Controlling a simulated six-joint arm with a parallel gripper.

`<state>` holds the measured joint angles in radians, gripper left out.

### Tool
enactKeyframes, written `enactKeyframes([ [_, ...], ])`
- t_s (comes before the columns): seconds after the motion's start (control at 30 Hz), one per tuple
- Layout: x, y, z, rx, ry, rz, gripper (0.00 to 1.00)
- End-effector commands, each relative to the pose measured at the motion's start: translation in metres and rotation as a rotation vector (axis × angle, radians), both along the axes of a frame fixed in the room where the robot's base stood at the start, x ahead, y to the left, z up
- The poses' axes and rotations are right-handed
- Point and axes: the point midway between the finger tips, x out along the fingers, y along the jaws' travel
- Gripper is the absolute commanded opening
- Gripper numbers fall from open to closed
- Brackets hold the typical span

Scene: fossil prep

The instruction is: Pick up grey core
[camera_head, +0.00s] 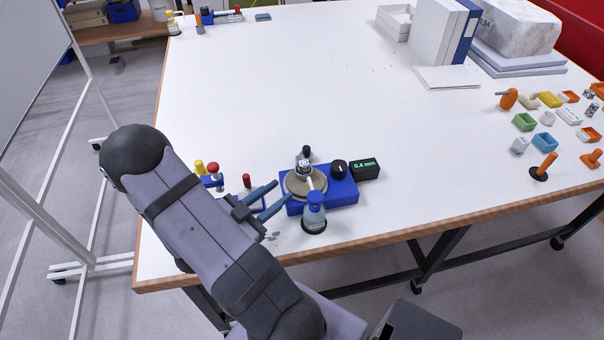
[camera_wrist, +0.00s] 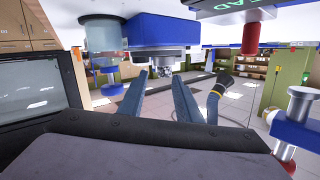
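A small grey metallic piece (camera_head: 304,167), which may be the grey core, sits on a round beige plate (camera_head: 296,185) on top of a blue device (camera_head: 343,191) near the table's front edge. I cannot tell for sure that it is the core. My gripper (camera_head: 283,192) is open, its two blue fingers pointing at the plate from the left. In the wrist view my gripper (camera_wrist: 161,76) is open with nothing held between the fingers. A grey fitting (camera_wrist: 160,58) under the blue body lies beyond the fingertips; that view looks upside down.
A blue-capped bottle (camera_head: 314,213) stands at the device's front, close to my gripper. A black knob (camera_head: 339,169) and a green display (camera_head: 365,169) are at its right. Red and yellow-topped pieces (camera_head: 213,174) stand left. Coloured trays (camera_head: 524,122) are far right; the table's middle is clear.

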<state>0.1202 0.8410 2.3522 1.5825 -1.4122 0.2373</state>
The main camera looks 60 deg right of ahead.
Motion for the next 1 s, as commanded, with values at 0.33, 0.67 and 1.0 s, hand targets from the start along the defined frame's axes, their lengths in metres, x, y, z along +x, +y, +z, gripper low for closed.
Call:
enactKeyframes([
  [0.33,0.005,-0.024,0.012,-0.136,0.206,0.055,0.31],
  [0.67,0.003,-0.041,0.013,-0.135,0.205,0.052,0.31],
  [1.0,0.001,-0.053,0.013,-0.134,0.205,0.053,0.31],
])
